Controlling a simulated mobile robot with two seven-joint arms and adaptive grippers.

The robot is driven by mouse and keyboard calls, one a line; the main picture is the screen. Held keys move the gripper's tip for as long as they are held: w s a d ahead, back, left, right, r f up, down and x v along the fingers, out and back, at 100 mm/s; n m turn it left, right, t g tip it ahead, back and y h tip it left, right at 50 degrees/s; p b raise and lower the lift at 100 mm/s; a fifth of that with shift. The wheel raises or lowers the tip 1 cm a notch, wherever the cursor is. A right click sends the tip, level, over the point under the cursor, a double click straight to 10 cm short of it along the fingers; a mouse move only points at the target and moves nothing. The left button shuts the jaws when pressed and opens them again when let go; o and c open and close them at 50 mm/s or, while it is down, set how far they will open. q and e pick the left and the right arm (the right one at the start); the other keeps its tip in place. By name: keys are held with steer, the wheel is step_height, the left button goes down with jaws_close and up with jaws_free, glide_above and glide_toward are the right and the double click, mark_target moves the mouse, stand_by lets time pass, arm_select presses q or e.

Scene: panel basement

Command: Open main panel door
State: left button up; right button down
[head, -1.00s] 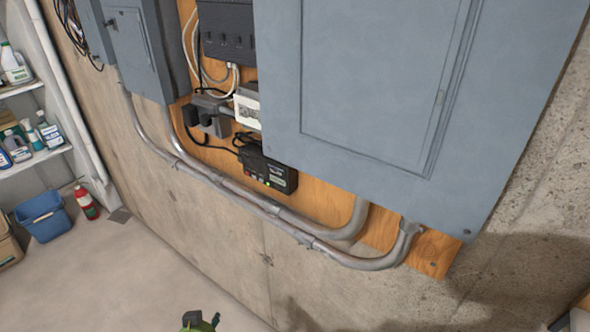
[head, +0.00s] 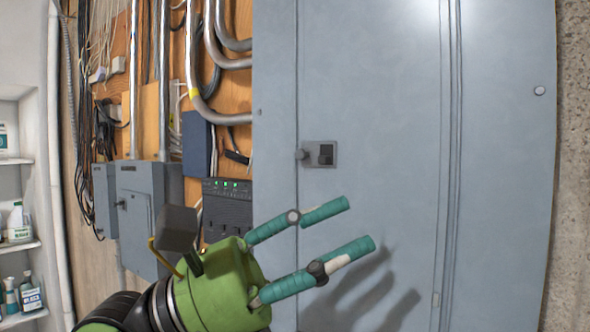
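The main panel (head: 500,200) is a large grey box on the wall, filling the middle and right of the head view. Its door (head: 385,130) looks shut, with a small dark latch (head: 321,154) at the door's left edge. My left gripper (head: 350,225) is green with teal fingers. It is open and empty, below and slightly right of the latch, with its fingers pointing right. Its shadow falls on the door. I cannot tell whether the fingers touch the door. My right gripper is out of view.
Smaller grey electrical boxes (head: 148,205) and a black device with green lights (head: 228,207) are on the wall to the left. Metal conduits (head: 196,75) run above them. White shelves (head: 17,160) with bottles stand at the far left.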

arm_select(q)
steer(key=w+m+t+y, duration=0.3)
steer(key=t+y, duration=0.2)
steer(key=n+t+y, duration=0.2)
steer(key=t+y, duration=0.5)
steer(key=t, duration=0.1)
glide_toward(299, 155)
steer(key=x, duration=0.2)
steer(key=p+x, duration=0.2)
steer(key=x, duration=0.1)
steer(key=p+x, duration=0.2)
steer(key=x, duration=0.1)
steer(key=shift+r, duration=0.2)
steer(key=shift+w+d+f, duration=0.15)
steer(key=shift+w+d, duration=0.15)
steer(key=shift+w, duration=0.1)
jaws_close()
